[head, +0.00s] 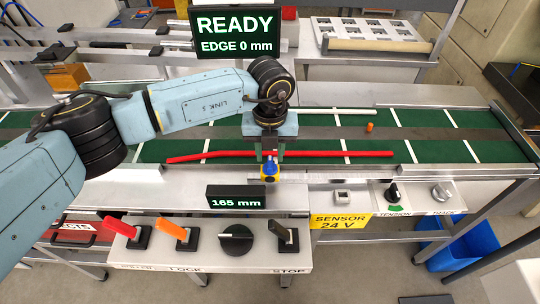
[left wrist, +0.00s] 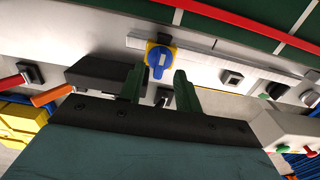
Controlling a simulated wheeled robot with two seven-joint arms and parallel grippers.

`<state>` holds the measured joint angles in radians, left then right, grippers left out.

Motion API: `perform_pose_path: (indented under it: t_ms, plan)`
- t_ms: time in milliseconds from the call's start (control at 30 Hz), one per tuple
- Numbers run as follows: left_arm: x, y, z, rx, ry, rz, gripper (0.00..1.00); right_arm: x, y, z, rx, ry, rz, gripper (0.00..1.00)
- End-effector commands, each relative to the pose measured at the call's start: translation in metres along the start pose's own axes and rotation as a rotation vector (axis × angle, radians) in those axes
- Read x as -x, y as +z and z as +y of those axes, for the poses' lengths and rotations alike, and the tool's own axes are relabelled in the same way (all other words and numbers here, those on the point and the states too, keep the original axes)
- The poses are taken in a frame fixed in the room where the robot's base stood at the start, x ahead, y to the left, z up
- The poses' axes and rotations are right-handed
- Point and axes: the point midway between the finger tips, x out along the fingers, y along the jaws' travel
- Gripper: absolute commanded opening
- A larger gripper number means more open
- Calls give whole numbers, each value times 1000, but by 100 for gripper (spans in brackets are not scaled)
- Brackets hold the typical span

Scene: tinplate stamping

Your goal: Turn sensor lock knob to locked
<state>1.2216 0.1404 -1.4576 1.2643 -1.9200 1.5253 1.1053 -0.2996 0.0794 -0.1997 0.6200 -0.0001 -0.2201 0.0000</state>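The sensor lock knob, a blue grip on a yellow base (head: 269,173), is on the metal rail along the front of the green belt. In the left wrist view the blue knob (left wrist: 159,58) shows from close by, with its pale-marked grip roughly upright in the picture. My left gripper (head: 270,155) points down just above and behind it in the head view. Its two green-grey fingers (left wrist: 160,78) are spread, with nothing between them; the knob shows beyond the gap between their tips. I cannot see contact. My right gripper is not in view.
A red rod (head: 330,154) lies along the belt (head: 460,147). A small display reading 165 mm (head: 236,198) stands in front, above a panel with red and orange levers and a black dial (head: 236,240). A yellow SENSOR 24 V sign (head: 338,221) is to the right. A screen (head: 236,33) reads READY.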

Motion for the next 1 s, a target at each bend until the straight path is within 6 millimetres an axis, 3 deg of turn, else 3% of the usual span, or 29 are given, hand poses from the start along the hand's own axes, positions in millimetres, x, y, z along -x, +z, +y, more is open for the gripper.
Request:
perform_pose_path:
  t_ms: [200,533,800,1000]
  plan:
    - [-22,0,0,0,0,1,34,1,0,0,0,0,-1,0]
    - [-24,0,0,-1,-1,0,34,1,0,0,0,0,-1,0]
    - [-24,0,0,-1,-1,0,0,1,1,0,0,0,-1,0]
    - [-24,0,0,-4,-1,0,0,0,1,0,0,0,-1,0]
